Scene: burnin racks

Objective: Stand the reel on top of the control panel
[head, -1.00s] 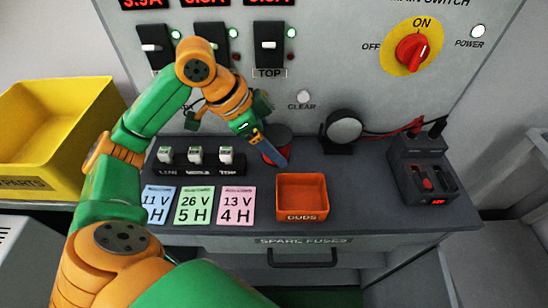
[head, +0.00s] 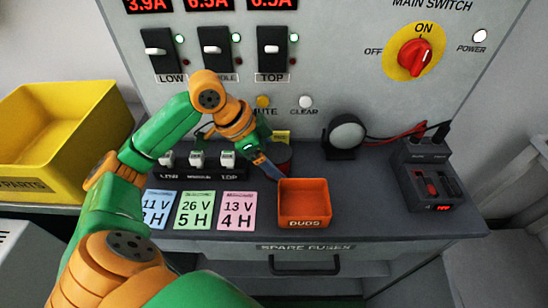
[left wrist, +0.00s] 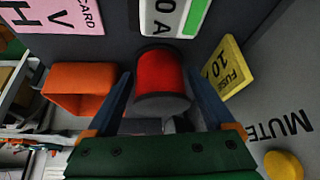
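The reel is a red spool with dark round ends. My right gripper is not in view.
An orange DUDS bin (head: 303,222) stands close in front of the reel. A yellow fuse box (left wrist: 228,68) is beside it. A fuse row (head: 198,172), a round black-rimmed device (head: 346,133) and a tester (head: 428,180) flank it. A yellow bin (head: 60,130) is at left.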

